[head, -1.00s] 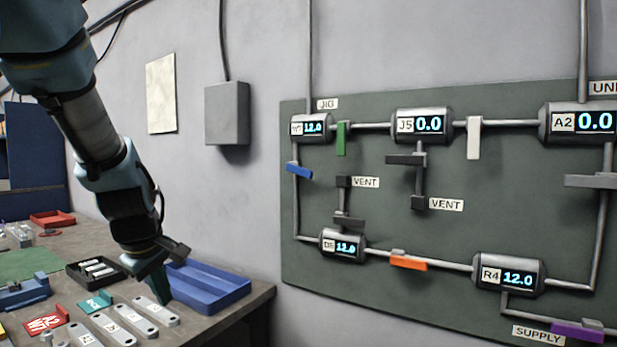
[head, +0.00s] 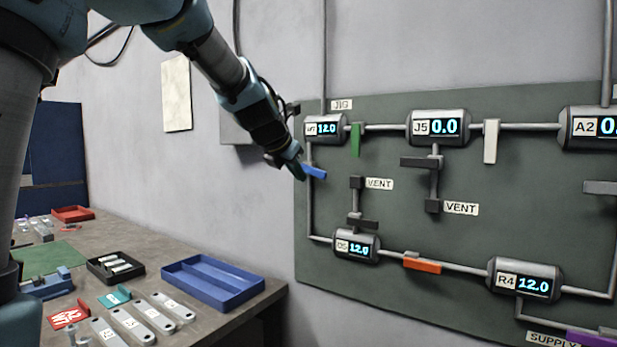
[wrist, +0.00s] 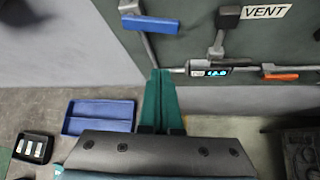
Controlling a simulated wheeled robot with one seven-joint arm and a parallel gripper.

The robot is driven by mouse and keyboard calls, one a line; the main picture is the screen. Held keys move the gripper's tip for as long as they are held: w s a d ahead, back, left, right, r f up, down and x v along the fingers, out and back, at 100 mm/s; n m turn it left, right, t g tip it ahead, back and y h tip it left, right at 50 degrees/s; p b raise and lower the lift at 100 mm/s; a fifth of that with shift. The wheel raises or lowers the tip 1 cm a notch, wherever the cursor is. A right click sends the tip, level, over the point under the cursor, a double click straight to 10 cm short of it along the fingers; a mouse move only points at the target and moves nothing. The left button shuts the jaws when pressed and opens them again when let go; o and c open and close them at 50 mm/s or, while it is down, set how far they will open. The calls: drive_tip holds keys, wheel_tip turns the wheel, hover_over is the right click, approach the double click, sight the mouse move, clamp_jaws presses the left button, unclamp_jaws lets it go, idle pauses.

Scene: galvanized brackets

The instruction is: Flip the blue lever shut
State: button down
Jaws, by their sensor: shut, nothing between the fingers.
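The blue lever (head: 315,172) is on the left vertical pipe of the wall panel, below the tank marked 12.0 (head: 326,128). Its handle lies across the pipe, tilted slightly down to the right. My gripper (head: 297,172) is shut and empty, just left of the lever in the head view. In the wrist view its teal fingers (wrist: 163,74) are together, and a gap shows between them and the lever. Whether they touch cannot be told from the head view.
Nearby on the panel (head: 400,315) are a green lever (head: 357,139), a white lever (head: 491,142), an orange lever (head: 423,266) and dark vent levers. The bench at lower left holds a blue tray (head: 213,284) and loose parts. A grey wall box is partly behind my arm.

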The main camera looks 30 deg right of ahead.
sight(318, 176)
drive_tip(key=w+d+p, duration=0.1)
drive_tip(key=d, duration=0.1)
drive_tip(key=w+d+f+p, duration=0.1)
drive_tip(key=d, duration=0.1)
drive_tip(key=w+d+f+p, duration=0.1)
drive_tip(key=w+d, duration=0.1)
drive_tip(key=shift+w+d+p, duration=0.1)
drive_tip(key=shift+d+p, duration=0.1)
drive_tip(key=shift+p, duration=0.2)
drive_tip(key=shift+r+p, duration=0.35)
drive_tip(key=shift+p, duration=0.35)
drive_tip(key=shift+r+n+g, duration=0.1)
drive_tip(key=shift+n+g, duration=0.2)
drive_tip(key=shift+g, duration=0.1)
drive_tip(key=shift+s+d+r+g+h, duration=0.1)
drive_tip(key=shift+s+r+g+h, duration=0.1)
drive_tip(key=shift+s+g+h, duration=0.15)
drive_tip(key=shift+w+r, duration=0.1)
